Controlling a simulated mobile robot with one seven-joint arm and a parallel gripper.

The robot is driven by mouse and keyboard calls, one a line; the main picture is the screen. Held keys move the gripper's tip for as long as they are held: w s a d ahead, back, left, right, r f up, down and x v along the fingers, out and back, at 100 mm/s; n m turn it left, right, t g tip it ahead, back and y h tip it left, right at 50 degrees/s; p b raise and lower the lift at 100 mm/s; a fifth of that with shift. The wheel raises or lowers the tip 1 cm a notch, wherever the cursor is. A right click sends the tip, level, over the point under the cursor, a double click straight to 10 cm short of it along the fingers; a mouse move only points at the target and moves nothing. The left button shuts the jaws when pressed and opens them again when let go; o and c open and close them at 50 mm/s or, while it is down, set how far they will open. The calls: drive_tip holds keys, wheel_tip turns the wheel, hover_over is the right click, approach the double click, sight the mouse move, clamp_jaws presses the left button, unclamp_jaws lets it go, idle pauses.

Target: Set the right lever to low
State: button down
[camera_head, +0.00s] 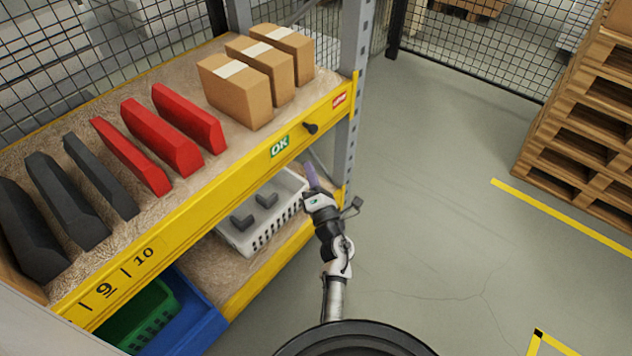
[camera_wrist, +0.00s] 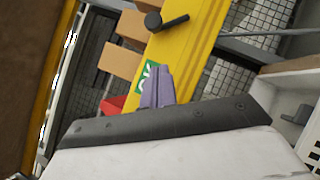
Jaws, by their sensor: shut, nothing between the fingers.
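The black lever (camera_head: 311,128) sits on the front of the yellow shelf beam (camera_head: 215,195). It is between a green OK label (camera_head: 279,146) and a red label (camera_head: 339,99) whose text is too small to read. In the wrist view the lever (camera_wrist: 168,20) shows a round knob with a short bar pointing right. My gripper (camera_head: 310,174) is below the beam, under the lever and apart from it. Its purple fingers (camera_wrist: 158,72) are shut and empty, and in the wrist view their tips overlap the green OK label (camera_wrist: 146,76).
Cardboard boxes (camera_head: 239,92), red parts (camera_head: 160,135) and dark parts (camera_head: 65,200) stand on the upper shelf. A white crate (camera_head: 262,238) is on the lower shelf, close left of my gripper. A grey upright (camera_head: 353,70) stands right of the lever. Open floor lies to the right.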

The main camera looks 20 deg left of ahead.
sight(314, 129)
drive_tip(key=w+a+r+p, duration=0.1)
drive_tip(key=w+r, duration=0.2)
drive_tip(key=w, duration=0.3)
drive_tip(key=shift+a+r+p, duration=0.15)
drive_tip(key=shift+a+p, duration=0.1)
drive_tip(key=shift+p, duration=0.15)
drive_tip(key=shift+w+r, duration=0.15)
drive_tip(key=shift+r+m+h+p, duration=0.2)
drive_tip(key=shift+m+h+p, duration=0.1)
drive_tip(key=shift+m+p, duration=0.1)
